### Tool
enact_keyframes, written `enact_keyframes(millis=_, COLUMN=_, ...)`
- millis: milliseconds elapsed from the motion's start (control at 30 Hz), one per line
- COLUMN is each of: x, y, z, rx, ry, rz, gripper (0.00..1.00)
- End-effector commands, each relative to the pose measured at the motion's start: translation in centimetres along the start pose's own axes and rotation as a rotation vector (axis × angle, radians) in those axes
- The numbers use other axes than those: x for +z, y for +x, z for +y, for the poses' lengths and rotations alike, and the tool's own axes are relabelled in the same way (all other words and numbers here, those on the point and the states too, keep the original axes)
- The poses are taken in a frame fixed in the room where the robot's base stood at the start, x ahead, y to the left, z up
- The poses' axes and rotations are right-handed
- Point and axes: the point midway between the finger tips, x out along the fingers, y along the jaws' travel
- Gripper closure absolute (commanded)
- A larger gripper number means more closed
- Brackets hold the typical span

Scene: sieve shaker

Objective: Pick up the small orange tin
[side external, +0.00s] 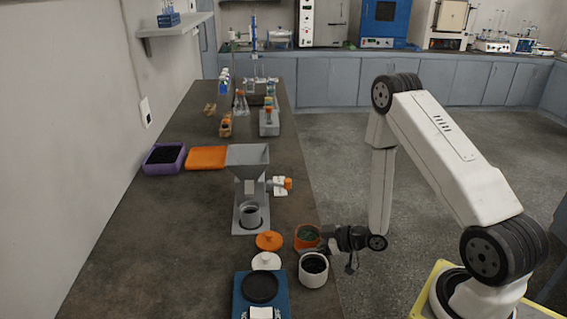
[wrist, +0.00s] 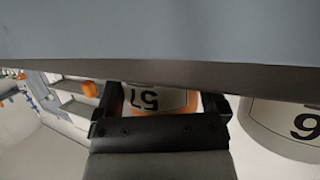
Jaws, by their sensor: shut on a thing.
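The small orange tin (side external: 307,245) is open-topped with dark green contents, near the right edge of the bench. My gripper (side external: 325,238) reaches it from the right and is shut on it. I cannot tell whether the tin's base touches the bench.
A white tin (side external: 313,279) with dark contents stands close in front of the orange tin. An orange lid (side external: 269,241) and a white lid (side external: 265,261) lie to the left. A blue balance (side external: 240,297) is nearer, and a grey hopper device (side external: 248,155) stands behind.

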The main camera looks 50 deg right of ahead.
Motion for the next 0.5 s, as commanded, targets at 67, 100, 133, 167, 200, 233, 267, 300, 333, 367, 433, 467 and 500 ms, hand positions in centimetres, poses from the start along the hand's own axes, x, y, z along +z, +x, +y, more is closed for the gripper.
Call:
enact_keyframes(millis=67, x=0.0, y=-0.1, z=-0.1, rx=-0.001, ry=0.002, rz=-0.003, gripper=0.72)
enact_keyframes(millis=100, x=-0.1, y=-0.1, z=-0.1, rx=-0.001, ry=0.002, rz=-0.003, gripper=0.72)
enact_keyframes(millis=133, x=-0.1, y=-0.1, z=-0.1, rx=-0.001, ry=0.002, rz=-0.003, gripper=0.72)
enact_keyframes(millis=167, x=-0.2, y=-0.1, z=-0.1, rx=-0.001, ry=0.001, rz=-0.002, gripper=0.72)
enact_keyframes(millis=200, x=-0.4, y=-0.2, z=-0.1, rx=-0.001, ry=0.001, rz=-0.002, gripper=0.72)
enact_keyframes(millis=233, x=-0.5, y=-0.2, z=-0.1, rx=-0.001, ry=0.001, rz=-0.002, gripper=0.72)
enact_keyframes(millis=267, x=-0.6, y=-0.3, z=0.0, rx=-0.001, ry=0.001, rz=-0.002, gripper=0.72)
enact_keyframes(millis=300, x=-0.9, y=-0.4, z=0.0, rx=-0.001, ry=0.0, rz=-0.002, gripper=0.72)
enact_keyframes(millis=333, x=-1.1, y=-0.4, z=0.0, rx=0.0, ry=-0.001, rz=-0.001, gripper=0.72)
enact_keyframes(millis=367, x=-1.2, y=-0.5, z=0.0, rx=0.0, ry=-0.001, rz=-0.001, gripper=0.72)
enact_keyframes(millis=433, x=-1.8, y=-0.7, z=0.0, rx=0.0, ry=-0.001, rz=-0.001, gripper=0.72)
enact_keyframes(millis=467, x=-2.0, y=-0.8, z=0.0, rx=0.0, ry=-0.001, rz=-0.001, gripper=0.72)
enact_keyframes(millis=500, x=-2.4, y=-1.0, z=0.0, rx=0.0, ry=0.0, rz=0.0, gripper=0.72)
